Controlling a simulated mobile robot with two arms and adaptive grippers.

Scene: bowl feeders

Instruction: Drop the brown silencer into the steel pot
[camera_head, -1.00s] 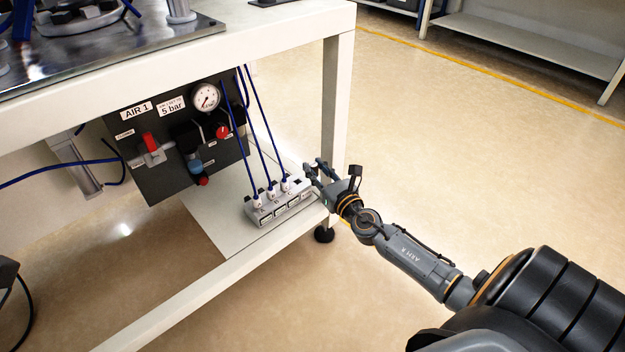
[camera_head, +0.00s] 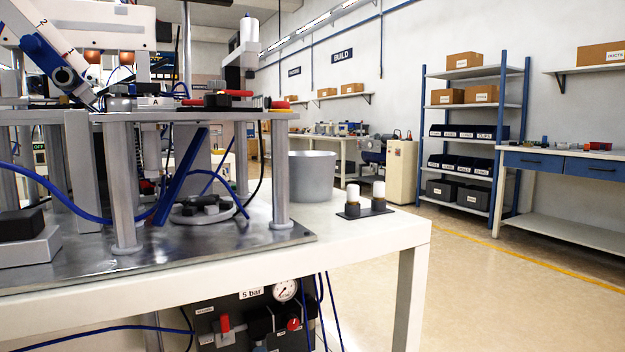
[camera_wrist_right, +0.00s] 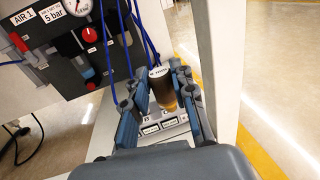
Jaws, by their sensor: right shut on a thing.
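The steel pot (camera_head: 312,176) stands upright on the white table, behind a small black holder, in the head view. In the right wrist view my right gripper (camera_wrist_right: 163,90) is shut on the brown silencer (camera_wrist_right: 165,101), which has a white upper part with small print. The silencer stands between the two fingers, just above or at the pale valve block (camera_wrist_right: 172,128); I cannot tell whether it touches the block. My right gripper is outside the head view, and my left gripper is in neither current view.
The black holder (camera_head: 364,212) carries two white-topped pieces in front of the pot. A metal fixture (camera_head: 125,248) with blue hoses fills the table's left. Beside my right gripper are a table leg (camera_wrist_right: 218,70) and a dark air panel (camera_wrist_right: 75,45).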

